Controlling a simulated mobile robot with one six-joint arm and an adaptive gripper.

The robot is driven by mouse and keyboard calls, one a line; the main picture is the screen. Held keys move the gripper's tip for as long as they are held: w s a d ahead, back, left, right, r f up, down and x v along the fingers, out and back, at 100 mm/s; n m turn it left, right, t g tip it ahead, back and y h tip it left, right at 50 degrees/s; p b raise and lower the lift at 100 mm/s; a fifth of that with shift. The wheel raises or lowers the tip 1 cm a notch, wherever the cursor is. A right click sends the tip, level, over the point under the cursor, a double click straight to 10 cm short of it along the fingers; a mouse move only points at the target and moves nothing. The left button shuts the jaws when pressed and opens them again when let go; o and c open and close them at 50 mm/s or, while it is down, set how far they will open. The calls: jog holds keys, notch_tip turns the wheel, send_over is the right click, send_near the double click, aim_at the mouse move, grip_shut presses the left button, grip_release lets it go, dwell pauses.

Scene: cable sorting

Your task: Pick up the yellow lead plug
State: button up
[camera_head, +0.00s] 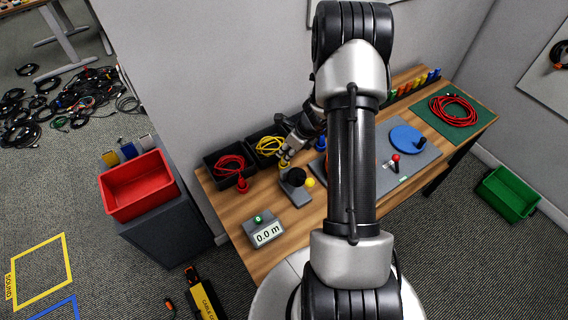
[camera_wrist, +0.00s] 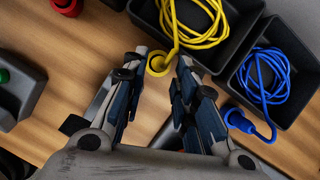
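The yellow lead lies coiled in a black bin, and its yellow plug (camera_wrist: 157,67) hangs out over the bin's front edge, above the wooden bench. In the wrist view the plug shows between the tips of my gripper (camera_wrist: 161,62), whose two fingers are apart, one on each side of it. I cannot tell whether either finger touches it. In the head view the yellow cable (camera_head: 268,145) shows in its bin, and my gripper (camera_head: 285,158) is just in front of that bin; the plug is mostly hidden there.
A red plug (camera_head: 242,185) and a blue plug (camera_wrist: 240,122) lie on either side. A grey stand with a black knob (camera_head: 297,176) is close in front. A length display (camera_head: 266,233) reads 0.0 m. A red bin (camera_head: 138,190) stands left.

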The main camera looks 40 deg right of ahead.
aim_at(284, 155)
jog(key=b+x, duration=0.1)
jog(key=x, duration=0.2)
jog(key=shift+f, duration=0.35)
jog(key=shift+r, duration=0.1)
jog(key=shift+c, duration=0.4)
grip_shut()
